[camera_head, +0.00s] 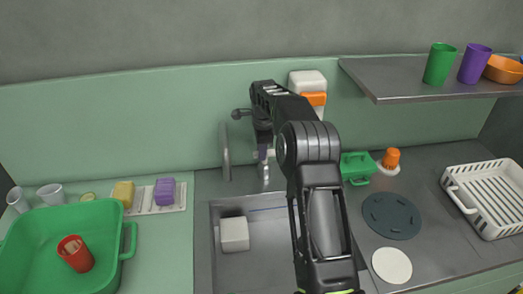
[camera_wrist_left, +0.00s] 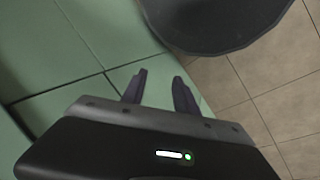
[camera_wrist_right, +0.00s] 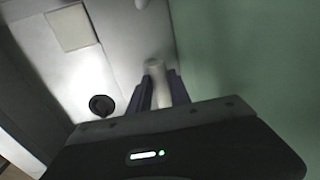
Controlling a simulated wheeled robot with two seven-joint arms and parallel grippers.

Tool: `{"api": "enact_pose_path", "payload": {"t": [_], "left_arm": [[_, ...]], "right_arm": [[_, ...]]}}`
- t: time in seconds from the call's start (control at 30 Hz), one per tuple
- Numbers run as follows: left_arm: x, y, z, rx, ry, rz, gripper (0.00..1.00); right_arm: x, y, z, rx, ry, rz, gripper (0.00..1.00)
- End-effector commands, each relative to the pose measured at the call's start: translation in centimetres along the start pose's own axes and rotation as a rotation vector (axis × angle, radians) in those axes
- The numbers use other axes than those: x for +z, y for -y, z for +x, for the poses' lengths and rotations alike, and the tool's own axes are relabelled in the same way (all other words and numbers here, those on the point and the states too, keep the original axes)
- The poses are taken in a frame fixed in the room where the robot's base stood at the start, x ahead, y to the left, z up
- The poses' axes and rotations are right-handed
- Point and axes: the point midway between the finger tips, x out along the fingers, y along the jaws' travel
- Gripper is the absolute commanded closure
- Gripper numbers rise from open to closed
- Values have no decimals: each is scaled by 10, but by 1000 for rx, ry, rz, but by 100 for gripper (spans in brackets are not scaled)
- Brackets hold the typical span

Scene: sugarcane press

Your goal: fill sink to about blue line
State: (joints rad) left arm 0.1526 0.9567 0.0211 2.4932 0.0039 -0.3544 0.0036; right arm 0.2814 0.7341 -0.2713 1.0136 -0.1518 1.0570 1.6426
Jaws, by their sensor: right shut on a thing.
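The grey sink (camera_head: 204,258) is set in the counter, with a thin blue line (camera_head: 267,209) along its back inner wall. I see no clear water in it. A pale block (camera_head: 234,234) sits inside, also in the right wrist view (camera_wrist_right: 68,27) beside a dark round drain (camera_wrist_right: 101,105). A grey faucet pipe (camera_head: 225,150) stands behind the sink. My right gripper (camera_head: 263,152) is behind the sink, its fingers shut on a pale upright faucet part (camera_wrist_right: 157,85). My right arm hides the sink's right part. My left gripper (camera_wrist_left: 160,85) is open and empty, outside the head view.
A green tub (camera_head: 60,225) with a red cup (camera_head: 75,253) stands at left, near sponges (camera_head: 164,191). A white rack (camera_head: 488,198), dark disc (camera_head: 391,215) and green holder (camera_head: 357,167) lie at right. A shelf (camera_head: 400,80) with cups hangs above.

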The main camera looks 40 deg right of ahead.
Motion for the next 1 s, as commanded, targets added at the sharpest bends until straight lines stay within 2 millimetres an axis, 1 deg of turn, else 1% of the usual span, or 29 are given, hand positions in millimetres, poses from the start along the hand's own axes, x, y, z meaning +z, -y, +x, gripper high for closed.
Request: {"api": "enact_pose_path", "payload": {"t": [0.27,0.47,0.67,1.0], "left_arm": [[0,0,0,0,0,0,64],[0,0,0,0,0,0,64],[0,0,-1,0,0,0,64],[1,-2,-7,-2,2,-1,64]], "right_arm": [[0,-1,0,1,7,-30,100],[0,-2,0,2,23,-110,100],[-2,-3,0,1,50,-245,100],[-4,-5,-2,2,111,-551,100]]}}
